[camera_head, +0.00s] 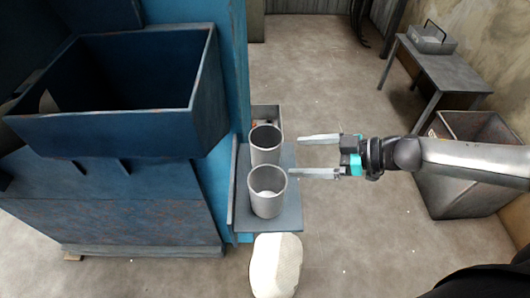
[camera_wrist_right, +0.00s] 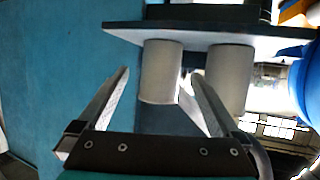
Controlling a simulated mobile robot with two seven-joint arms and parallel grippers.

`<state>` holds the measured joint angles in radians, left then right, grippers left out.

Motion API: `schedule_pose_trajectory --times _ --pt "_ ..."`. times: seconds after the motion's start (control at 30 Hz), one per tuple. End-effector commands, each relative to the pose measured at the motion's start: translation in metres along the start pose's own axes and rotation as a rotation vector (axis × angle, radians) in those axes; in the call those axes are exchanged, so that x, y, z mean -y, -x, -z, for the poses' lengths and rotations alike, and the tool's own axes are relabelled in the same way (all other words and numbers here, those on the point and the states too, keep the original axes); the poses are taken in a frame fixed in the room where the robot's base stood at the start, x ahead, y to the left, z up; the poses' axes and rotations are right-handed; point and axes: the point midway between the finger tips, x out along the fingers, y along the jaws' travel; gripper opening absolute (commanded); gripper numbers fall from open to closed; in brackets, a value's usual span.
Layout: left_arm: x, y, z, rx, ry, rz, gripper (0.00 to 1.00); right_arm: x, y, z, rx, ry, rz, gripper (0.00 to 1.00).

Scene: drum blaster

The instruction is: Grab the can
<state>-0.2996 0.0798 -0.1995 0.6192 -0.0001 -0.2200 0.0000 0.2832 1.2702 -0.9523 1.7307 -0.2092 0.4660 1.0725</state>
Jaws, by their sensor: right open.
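Two grey open-topped cans stand upright on a small grey-blue shelf (camera_head: 285,215) at the side of the blue machine. The rear can (camera_head: 265,147) and the front can (camera_head: 267,193) stand close together. My right gripper (camera_head: 297,157) is open and empty, to the right of the cans, its fingers pointing left at them. In the right wrist view, which looks upside down, one can (camera_wrist_right: 161,75) shows between the open fingers and the other can (camera_wrist_right: 230,75) lies to the right, partly behind a finger. No contact is visible. My left gripper is not in view.
The blue machine (camera_head: 130,200) with its open bin (camera_head: 165,120) fills the left. A small box (camera_head: 266,112) is behind the shelf. A pale rounded object (camera_head: 275,265) is in front. A grey table (camera_head: 450,72) and a large bin (camera_head: 470,130) stand right. Floor between is clear.

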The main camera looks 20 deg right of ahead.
Motion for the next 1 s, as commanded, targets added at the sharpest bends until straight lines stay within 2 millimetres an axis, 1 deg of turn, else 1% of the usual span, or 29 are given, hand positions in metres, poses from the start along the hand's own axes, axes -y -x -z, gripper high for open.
schedule_pose_trajectory --times 0.03,0.2,0.47,0.6,0.7,0.83,1.0 --pt "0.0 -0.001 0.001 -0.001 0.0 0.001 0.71 0.0 -0.01 0.001 -0.004 0.001 0.001 1.0" --pt "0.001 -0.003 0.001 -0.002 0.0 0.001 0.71 0.0 -0.036 0.001 -0.003 0.0 0.0 1.0" --pt "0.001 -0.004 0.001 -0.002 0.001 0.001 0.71 0.001 -0.054 0.001 -0.001 0.001 0.0 1.0" --pt "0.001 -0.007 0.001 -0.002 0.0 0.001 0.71 0.004 -0.076 0.004 -0.004 0.002 0.001 1.0" --pt "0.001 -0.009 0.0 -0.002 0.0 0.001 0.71 0.004 -0.089 0.003 -0.002 0.002 -0.001 1.0" --pt "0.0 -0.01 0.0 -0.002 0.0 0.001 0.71 0.004 -0.098 0.003 0.0 0.0 -0.001 1.0" --pt "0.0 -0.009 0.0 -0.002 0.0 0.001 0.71 0.004 -0.099 0.003 0.001 0.0 -0.002 1.0"
